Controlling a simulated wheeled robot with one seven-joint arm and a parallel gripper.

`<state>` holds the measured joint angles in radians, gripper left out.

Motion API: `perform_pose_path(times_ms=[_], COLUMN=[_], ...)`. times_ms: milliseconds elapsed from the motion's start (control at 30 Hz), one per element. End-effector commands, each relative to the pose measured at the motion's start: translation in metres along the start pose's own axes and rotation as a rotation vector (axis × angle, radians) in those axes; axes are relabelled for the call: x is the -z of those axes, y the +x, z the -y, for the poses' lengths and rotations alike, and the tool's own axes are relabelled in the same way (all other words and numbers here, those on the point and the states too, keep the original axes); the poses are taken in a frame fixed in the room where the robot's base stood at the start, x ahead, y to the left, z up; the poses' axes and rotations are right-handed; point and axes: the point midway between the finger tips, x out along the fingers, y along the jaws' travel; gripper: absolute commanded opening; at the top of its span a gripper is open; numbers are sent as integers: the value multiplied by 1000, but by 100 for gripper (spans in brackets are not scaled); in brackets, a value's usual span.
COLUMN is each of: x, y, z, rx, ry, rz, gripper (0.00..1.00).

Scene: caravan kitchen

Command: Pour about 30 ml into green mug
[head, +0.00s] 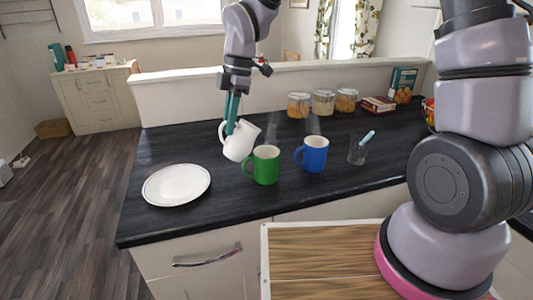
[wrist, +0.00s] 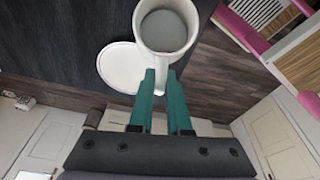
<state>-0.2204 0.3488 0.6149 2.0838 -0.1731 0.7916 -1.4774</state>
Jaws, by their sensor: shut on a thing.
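My gripper (head: 231,126) is shut on the handle of a white jug (head: 240,143). In the wrist view the teal fingers (wrist: 161,98) close on the handle below the jug (wrist: 180,47), and a grey surface, apparently its contents, shows inside. In the head view the jug is tilted, its top leaning right, close to the left of the green mug (head: 266,166). The green mug stands upright on the dark counter. I cannot tell whether jug and mug touch. No stream of liquid shows. The green mug's inside is mostly hidden, and the mug is not visible in the wrist view.
A blue mug (head: 313,155) and a clear glass with a stirrer (head: 357,151) stand to the right. A white plate (head: 176,185) lies at the left. Lidded jars (head: 323,103) and boxes line the back of the counter (head: 228,205). The front strip is clear.

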Motion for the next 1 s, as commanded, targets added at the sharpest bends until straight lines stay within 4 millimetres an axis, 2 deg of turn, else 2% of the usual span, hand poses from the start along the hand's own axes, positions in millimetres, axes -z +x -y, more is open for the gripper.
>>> perform_pose_path(times_ms=[567, 833, 1000], x=[2, 14, 18], y=[0, 2, 12], z=[0, 0, 0], rx=[-1, 0, 3], ry=[-4, -8, -6], rz=[15, 113, 199], gripper=[0, 0, 0])
